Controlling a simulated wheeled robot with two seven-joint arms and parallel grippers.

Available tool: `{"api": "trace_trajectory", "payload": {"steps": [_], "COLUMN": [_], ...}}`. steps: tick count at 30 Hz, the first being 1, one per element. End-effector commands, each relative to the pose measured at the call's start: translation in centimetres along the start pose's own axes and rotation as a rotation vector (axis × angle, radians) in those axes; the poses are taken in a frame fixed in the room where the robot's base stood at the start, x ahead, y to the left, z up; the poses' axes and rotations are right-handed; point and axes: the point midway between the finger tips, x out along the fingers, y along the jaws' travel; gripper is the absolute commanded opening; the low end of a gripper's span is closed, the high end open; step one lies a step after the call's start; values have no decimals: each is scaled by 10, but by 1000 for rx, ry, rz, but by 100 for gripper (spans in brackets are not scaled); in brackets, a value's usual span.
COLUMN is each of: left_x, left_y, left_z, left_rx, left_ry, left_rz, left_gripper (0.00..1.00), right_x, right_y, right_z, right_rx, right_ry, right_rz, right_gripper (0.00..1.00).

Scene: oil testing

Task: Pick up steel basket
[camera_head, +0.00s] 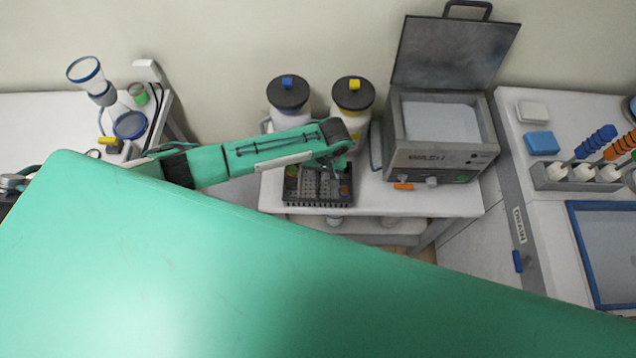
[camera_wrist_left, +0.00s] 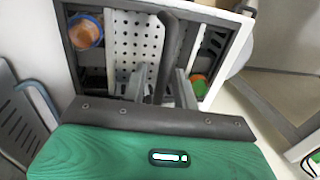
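The steel basket (camera_wrist_left: 138,45) is a pale perforated metal piece inside a dark box. A dark upright bar (camera_wrist_left: 166,55), which looks like its handle, rises in front of it. In the head view the perforated metal (camera_head: 310,184) shows in the dark box on the small white table. My left gripper (camera_head: 333,168) is over the right part of this box. In the left wrist view its two grey fingers (camera_wrist_left: 161,86) are spread on either side of the dark bar, apart from it as far as I can tell. My right gripper is not in view.
The dark box (camera_head: 285,192) also holds an orange-and-blue item (camera_wrist_left: 86,30) and a green item (camera_wrist_left: 198,85). Two black-lidded canisters (camera_head: 288,95) stand behind. A grey open-lidded machine (camera_head: 440,160) stands to the right. My green body part hides the lower head view.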

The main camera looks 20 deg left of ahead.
Motion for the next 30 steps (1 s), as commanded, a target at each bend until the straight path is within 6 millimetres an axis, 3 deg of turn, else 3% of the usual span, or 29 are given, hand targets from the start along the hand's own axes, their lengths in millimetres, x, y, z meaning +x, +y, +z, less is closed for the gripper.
{"api": "trace_trajectory", "payload": {"steps": [7, 12, 26, 30], "left_x": [0, 0, -2, -14], "left_y": [0, 0, 1, -1], "left_z": [0, 0, -1, -1], "left_rx": [0, 1, 2, 2], "left_ry": [0, 0, 3, 2], "left_rz": [1, 1, 2, 4], "left_gripper": [29, 0, 0, 0], "right_x": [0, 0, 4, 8], "right_y": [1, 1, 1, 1], "right_z": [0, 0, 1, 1], "right_rx": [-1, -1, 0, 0], "right_ry": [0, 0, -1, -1], "right_rz": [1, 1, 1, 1], "right_gripper": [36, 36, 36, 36]}}
